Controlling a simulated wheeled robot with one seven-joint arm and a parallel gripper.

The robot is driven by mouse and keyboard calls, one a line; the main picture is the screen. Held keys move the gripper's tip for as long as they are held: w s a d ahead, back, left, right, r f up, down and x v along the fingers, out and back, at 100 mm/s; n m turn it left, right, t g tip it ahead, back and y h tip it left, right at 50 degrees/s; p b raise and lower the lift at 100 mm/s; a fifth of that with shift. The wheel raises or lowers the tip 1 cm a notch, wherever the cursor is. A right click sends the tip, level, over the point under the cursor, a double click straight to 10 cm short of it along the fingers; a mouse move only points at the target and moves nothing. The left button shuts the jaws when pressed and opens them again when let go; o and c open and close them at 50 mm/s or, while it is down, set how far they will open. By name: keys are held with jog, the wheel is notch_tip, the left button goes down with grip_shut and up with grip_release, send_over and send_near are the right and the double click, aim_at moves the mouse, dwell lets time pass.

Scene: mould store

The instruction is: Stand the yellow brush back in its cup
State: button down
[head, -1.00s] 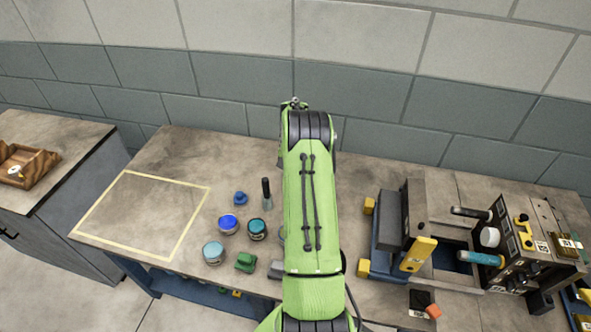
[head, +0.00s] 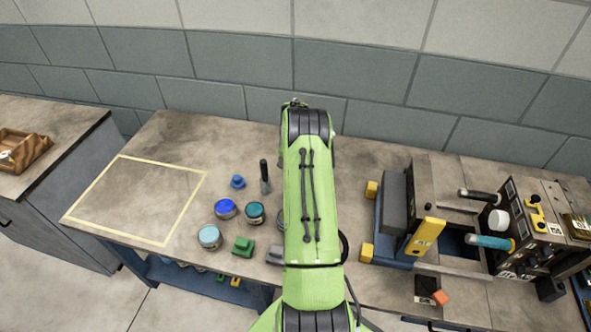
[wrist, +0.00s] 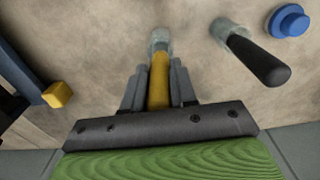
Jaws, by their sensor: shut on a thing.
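The yellow brush (wrist: 160,72) is between the fingers of my gripper (wrist: 158,88), which is shut on its handle in the wrist view. The handle points away from my gripper toward a small clear cup (wrist: 160,36) at the top middle. The brush's far end overlaps this cup; I cannot tell whether it is inside or above it. In the head view my green arm hides my gripper, the yellow brush and this cup.
A black-handled brush (wrist: 262,62) stands in another clear cup (wrist: 224,27) close on the right; it also shows in the head view (head: 264,172). A blue knobbed piece (wrist: 290,20) lies beyond. Several paint jars (head: 225,208) stand left of my arm, and a blue vise (head: 393,240) right.

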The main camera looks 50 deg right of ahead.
jog(key=c, duration=0.8)
grip_release()
jog(key=shift+r, duration=0.1)
notch_tip(320, 180, up, 16)
jog(key=shift+f+p, duration=0.15)
jog(key=shift+p, duration=0.7)
